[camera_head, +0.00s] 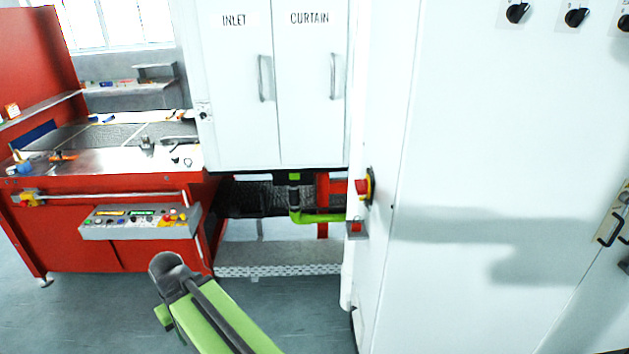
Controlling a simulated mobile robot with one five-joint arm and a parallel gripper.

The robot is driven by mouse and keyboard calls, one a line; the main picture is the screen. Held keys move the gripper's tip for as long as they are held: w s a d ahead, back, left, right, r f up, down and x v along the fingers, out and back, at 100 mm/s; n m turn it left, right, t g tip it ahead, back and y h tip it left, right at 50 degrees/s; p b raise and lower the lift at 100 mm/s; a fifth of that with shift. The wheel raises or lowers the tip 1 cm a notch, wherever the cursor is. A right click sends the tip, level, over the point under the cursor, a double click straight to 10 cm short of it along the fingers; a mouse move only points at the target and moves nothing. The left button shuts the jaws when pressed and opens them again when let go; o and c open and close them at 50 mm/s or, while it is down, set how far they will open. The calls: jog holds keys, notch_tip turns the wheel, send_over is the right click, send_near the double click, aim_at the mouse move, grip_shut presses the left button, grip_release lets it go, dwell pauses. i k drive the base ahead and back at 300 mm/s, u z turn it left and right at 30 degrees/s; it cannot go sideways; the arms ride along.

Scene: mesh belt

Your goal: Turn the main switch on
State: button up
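A red-and-yellow rotary switch (364,187), which looks like the main switch, sits on the narrow side face of the tall white cabinet (470,150). It is seen nearly edge-on, so its knob setting cannot be told. My green and dark grey arm reaches up from the bottom edge, left of the cabinet, and ends in view at a rounded dark joint. The arm is well below and left of the switch and apart from it. I see no gripper fingers.
Black knobs (517,12) are at the cabinet's top right. White doors marked INLET and CURTAIN (305,100) stand left of it, with a green pipe (322,217) below. A red machine (75,235) with a grey control box (140,222) stands at left. Grey floor (310,310) is clear in front.

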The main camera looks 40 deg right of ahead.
aim_at(360, 186)
jog(key=u, duration=0.05)
jog(key=i, duration=1.5)
jog(key=z, duration=0.4)
